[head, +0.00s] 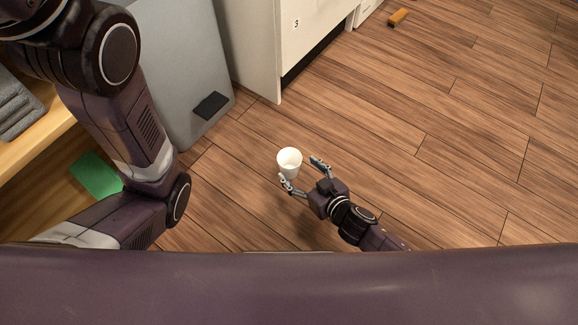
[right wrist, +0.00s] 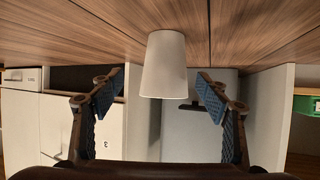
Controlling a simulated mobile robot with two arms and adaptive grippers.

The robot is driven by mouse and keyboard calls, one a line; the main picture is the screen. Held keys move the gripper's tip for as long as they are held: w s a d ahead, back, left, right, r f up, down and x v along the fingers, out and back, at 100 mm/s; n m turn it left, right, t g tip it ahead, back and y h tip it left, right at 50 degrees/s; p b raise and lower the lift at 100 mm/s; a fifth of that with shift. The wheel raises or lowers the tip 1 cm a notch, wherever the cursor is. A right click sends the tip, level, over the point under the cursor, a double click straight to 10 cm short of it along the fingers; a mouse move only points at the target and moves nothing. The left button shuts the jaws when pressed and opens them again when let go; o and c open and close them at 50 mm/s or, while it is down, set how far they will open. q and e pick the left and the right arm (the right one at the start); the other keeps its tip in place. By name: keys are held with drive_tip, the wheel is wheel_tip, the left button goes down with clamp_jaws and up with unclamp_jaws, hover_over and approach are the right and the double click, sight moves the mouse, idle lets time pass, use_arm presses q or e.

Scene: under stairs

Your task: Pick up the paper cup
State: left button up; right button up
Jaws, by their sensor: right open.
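The white paper cup (head: 289,159) stands in the head view just ahead of my right gripper (head: 303,176). Its open rim faces up toward the head camera. In the right wrist view the cup (right wrist: 164,65) shows upside down, between the open fingers of my right gripper (right wrist: 161,98) and a little beyond their tips. My right gripper is open and empty, with a clear gap on each side of the cup in the wrist view. In the head view the near finger looks close to the cup; I cannot tell if they touch. My left arm is at the left, but its gripper is out of view.
A white cabinet (head: 298,40) and a grey panel (head: 181,75) with a dark pad (head: 211,105) stand behind the cup. A wooden shelf (head: 42,135) and a green item (head: 97,172) are at the left. A small orange-brown object (head: 398,17) lies far back. The wooden floor (head: 440,110) at the right is clear.

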sight(285, 160)
drive_tip(key=b+x, duration=0.1)
drive_tip(key=x, duration=0.1)
drive_tip(key=b+x, duration=0.2)
drive_tip(key=x, duration=0.1)
drive_tip(key=shift+s+a, duration=0.15)
drive_tip(key=shift+a, duration=0.2)
drive_tip(key=c, duration=0.9)
